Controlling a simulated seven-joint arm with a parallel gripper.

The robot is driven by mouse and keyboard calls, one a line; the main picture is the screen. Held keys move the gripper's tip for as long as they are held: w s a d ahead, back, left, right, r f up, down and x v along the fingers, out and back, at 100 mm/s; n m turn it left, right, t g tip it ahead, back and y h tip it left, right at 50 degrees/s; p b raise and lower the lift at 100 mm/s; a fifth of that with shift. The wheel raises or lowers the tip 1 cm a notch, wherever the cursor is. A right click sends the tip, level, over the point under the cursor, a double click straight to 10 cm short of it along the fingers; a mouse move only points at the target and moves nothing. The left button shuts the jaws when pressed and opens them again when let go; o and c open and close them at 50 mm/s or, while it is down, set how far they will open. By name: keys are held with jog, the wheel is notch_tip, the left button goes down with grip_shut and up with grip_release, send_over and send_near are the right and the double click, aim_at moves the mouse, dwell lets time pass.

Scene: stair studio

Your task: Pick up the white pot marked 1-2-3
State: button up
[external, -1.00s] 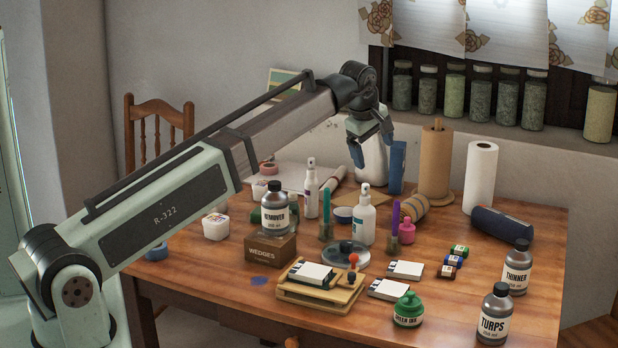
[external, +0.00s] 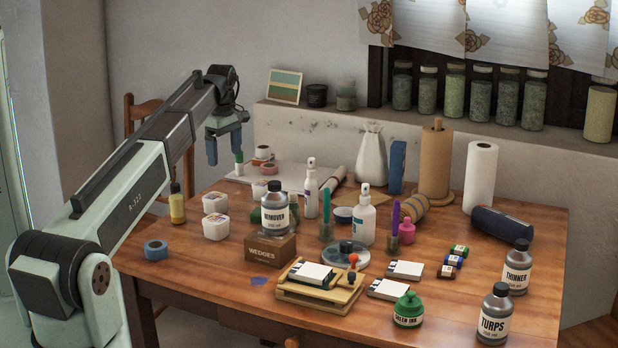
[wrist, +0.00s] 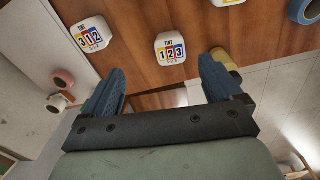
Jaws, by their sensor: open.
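The white pot marked 1-2-3 (wrist: 170,47) shows in the wrist view just beyond the space between my fingertips. In the external view it matches the rear white pot (external: 216,202) at the table's left, left of the wedges box. My gripper (external: 225,157) is open and empty, pointing down above and behind that pot, clear of it. In the wrist view the fingers of my gripper (wrist: 163,72) stand wide apart. A similar pot marked 3-1-2 (wrist: 91,35) stands to its left; it is partly hidden in the external view (external: 260,189).
A third white pot (external: 215,228) stands in front of the 1-2-3 pot. A yellow bottle (external: 177,205) stands close by on its left, and blue tape (external: 155,250) lies farther forward. The wedges box (external: 270,250) and remover bottle (external: 275,210) crowd the right side.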

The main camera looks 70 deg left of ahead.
aim_at(215, 196)
jog(key=s+f, duration=0.1)
jog(key=f, duration=0.2)
jog(key=s+a+f, duration=0.1)
jog(key=f, duration=0.2)
jog(key=s+a+f, duration=0.1)
jog(key=s+f, duration=0.1)
jog(key=f, duration=0.1)
jog(key=shift+f, duration=0.15)
jog(key=shift+w+a+f, duration=0.1)
jog(key=shift+w+f, duration=0.05)
jog(key=shift+f, duration=0.75)
jog(key=shift+w+f, duration=0.2)
jog(key=shift+f, duration=0.65)
jog(key=shift+w+a+f, duration=0.1)
jog(key=shift+w+f, duration=0.05)
jog(key=shift+f, duration=0.75)
jog(key=shift+c, duration=0.2)
jog(key=c, duration=1.1)
